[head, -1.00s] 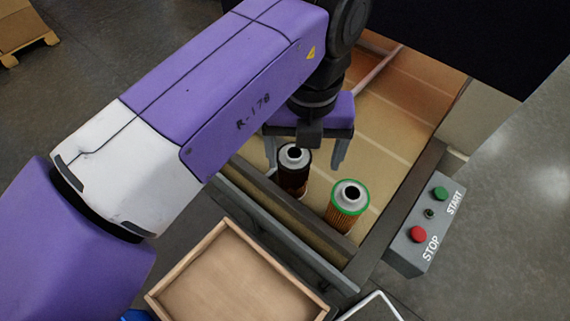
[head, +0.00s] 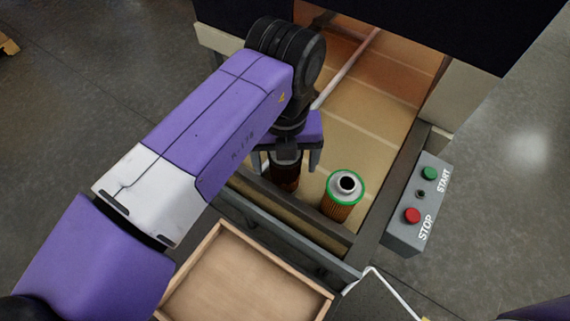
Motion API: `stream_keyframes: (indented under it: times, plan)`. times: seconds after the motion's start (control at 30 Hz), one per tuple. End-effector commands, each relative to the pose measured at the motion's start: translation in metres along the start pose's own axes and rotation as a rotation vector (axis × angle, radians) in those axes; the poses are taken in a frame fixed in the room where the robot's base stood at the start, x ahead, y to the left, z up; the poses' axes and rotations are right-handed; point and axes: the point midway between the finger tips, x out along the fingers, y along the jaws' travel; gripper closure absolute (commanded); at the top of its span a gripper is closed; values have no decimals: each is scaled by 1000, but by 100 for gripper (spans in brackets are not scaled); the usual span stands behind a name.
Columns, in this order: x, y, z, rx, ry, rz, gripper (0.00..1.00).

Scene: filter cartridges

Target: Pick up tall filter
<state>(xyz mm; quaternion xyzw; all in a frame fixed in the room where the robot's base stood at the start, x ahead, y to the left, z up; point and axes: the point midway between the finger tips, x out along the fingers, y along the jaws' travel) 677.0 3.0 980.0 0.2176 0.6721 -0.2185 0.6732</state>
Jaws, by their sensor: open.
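Two filter cartridges stand upright on the tan belt near its front end. The dark brown filter (head: 286,182) is on the left, below my gripper, which hides its top. The other filter (head: 339,207) is orange and pleated, with a green rim and a silver top with a dark hole; it stands to the right and is apart from my gripper. My gripper (head: 286,168) is open and points down, its fingers on either side of the dark filter. I cannot tell whether they touch it. Which filter is taller is hard to tell from this angle.
An empty wooden tray (head: 322,298) lies in front of the belt, below its front rail (head: 290,222). A grey control box (head: 403,236) with green START and red STOP buttons is at the right. A dark housing covers the far belt.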

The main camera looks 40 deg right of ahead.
Motion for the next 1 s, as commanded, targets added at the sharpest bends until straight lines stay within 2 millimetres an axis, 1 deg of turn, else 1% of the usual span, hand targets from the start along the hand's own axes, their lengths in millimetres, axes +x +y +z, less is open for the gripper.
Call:
stream_keyframes:
  times: [0.2,0.23,0.37,0.4,0.47,0.5,0.57,0.6,0.87,1.0]
  plan:
    - [1,0,0,0,-1,0,15]
    - [1,0,0,0,-1,0,19]
    - [1,0,0,0,-1,0,45]
    - [1,0,0,0,-1,0,53]
    - [1,0,0,0,-1,0,64]
    - [1,0,0,0,-1,0,72]
    - [1,0,0,0,0,0,84]
    - [1,0,0,0,-1,1,85]
    - [0,0,1,0,0,1,85]
    - [-6,-4,6,1,0,2,85]
